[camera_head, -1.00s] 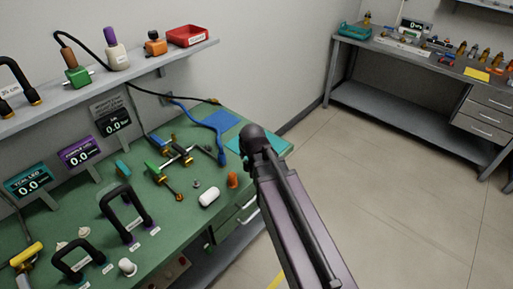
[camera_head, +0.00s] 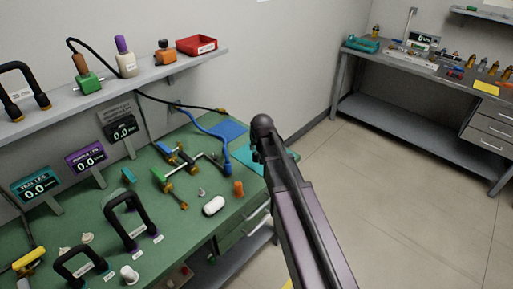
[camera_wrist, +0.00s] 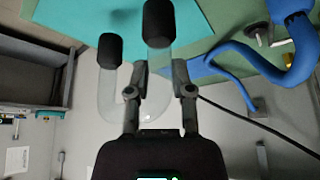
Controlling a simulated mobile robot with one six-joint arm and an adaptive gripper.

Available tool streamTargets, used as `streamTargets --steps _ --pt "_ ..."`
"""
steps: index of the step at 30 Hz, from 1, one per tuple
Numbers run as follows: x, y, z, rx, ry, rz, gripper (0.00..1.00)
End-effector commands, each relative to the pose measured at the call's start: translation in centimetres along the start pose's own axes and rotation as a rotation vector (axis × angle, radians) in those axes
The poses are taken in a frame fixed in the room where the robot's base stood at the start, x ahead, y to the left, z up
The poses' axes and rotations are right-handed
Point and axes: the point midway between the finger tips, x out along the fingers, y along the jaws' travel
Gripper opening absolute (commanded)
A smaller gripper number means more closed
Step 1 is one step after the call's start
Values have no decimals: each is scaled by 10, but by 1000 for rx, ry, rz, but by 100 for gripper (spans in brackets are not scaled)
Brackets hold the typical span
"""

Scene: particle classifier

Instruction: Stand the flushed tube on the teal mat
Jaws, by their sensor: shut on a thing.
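A clear U-shaped tube with black capped ends (camera_wrist: 158,25) is in my gripper (camera_wrist: 160,80) in the wrist view. The jaws are shut on the clear part, and the capped ends point toward the top of the picture. The teal mat (camera_wrist: 75,25) lies beyond the tube in that view. In the head view the teal mat (camera_head: 246,156) lies at the right end of the green bench, partly covered by my arm. My gripper and the tube cannot be made out there. The gap between tube and mat cannot be judged.
A blue hose (camera_head: 213,135) and a blue mat (camera_head: 228,130) lie beside the teal mat. An orange piece (camera_head: 238,188) and a white cylinder (camera_head: 213,206) stand nearer. Black handled frames (camera_head: 127,215) and displays fill the bench's left. A shelf (camera_head: 120,85) hangs above.

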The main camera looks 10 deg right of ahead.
Motion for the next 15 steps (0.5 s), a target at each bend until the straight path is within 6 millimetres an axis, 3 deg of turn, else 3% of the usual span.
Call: streamTargets --steps 1,6,15 --pt "7 3 -11 1 0 0 0" --pt "16 9 -25 1 0 0 0" --pt "18 11 -27 1 0 0 0"
